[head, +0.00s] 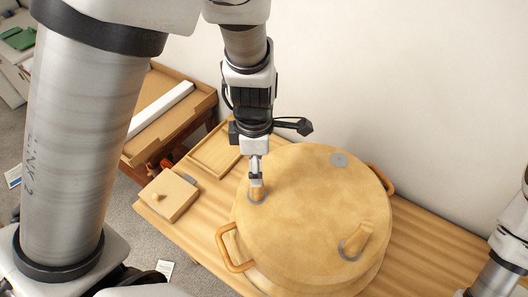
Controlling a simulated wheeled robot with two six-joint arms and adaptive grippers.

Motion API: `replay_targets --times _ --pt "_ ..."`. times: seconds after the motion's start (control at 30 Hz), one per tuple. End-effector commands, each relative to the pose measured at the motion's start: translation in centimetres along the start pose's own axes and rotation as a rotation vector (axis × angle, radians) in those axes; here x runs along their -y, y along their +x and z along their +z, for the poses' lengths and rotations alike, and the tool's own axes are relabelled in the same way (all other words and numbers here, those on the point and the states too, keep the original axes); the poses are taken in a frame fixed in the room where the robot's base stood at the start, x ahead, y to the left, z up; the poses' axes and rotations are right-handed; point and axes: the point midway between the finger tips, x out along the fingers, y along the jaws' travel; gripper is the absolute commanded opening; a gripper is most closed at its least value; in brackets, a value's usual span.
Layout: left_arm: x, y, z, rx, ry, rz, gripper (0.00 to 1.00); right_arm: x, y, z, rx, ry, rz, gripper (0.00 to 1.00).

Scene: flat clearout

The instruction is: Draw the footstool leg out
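The footstool (305,185) is a round tan cushioned body lying underside up on a wooden table. One tapered wooden footstool leg (256,193) stands in a grey ring near its left side. A second leg (356,240) stands tilted in a ring at the front right. A bare grey round plate (339,159) shows at the back. My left gripper (256,182) points down at the left leg, its fingertips over the leg's top. The fingers show edge-on, so I cannot tell whether they grip it. Only part of my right arm shows at the right edge; its gripper is not visible.
Wooden loop handles stick out of the footstool at front left (231,250) and back right (381,180). A small wooden box with a knob (167,196) and a shallow tray (214,151) lie left on the table (428,245). The table's right part is clear.

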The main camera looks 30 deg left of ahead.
Motion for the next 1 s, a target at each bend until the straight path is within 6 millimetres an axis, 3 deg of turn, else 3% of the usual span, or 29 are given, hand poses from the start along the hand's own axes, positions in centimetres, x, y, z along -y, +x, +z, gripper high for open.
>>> replay_targets --times 0.23,0.57,0.67,0.77,0.87,0.9,0.97,1.0 --pt "0.1 4.6 0.0 -0.001 -0.001 -0.003 0.66 0.0 0.8 0.0 0.000 0.000 0.000 0.40" --pt "0.0 5.4 0.0 -0.001 0.001 0.000 0.66 0.0 0.8 0.0 0.000 0.000 0.000 0.40" --pt "0.0 5.4 0.0 -0.001 0.001 0.000 0.37 0.0 0.8 0.0 0.000 0.000 0.000 0.40" --pt "0.0 5.4 0.0 -0.001 0.001 0.000 0.02 0.0 0.8 0.0 0.000 0.000 0.000 0.40" --pt "0.1 5.4 0.0 -0.001 0.000 -0.001 0.00 0.0 0.8 0.0 0.000 0.000 0.000 0.40" --pt "0.0 5.4 0.0 -0.001 0.000 -0.001 0.22 0.0 0.8 0.0 0.000 0.000 0.000 0.40" --pt "0.1 5.4 0.0 -0.001 0.000 -0.001 0.01 0.0 0.9 0.0 0.000 0.000 0.000 0.40" --pt "0.1 5.4 0.0 -0.001 0.000 -0.001 0.00 0.0 0.9 0.0 0.000 0.000 0.000 0.40"
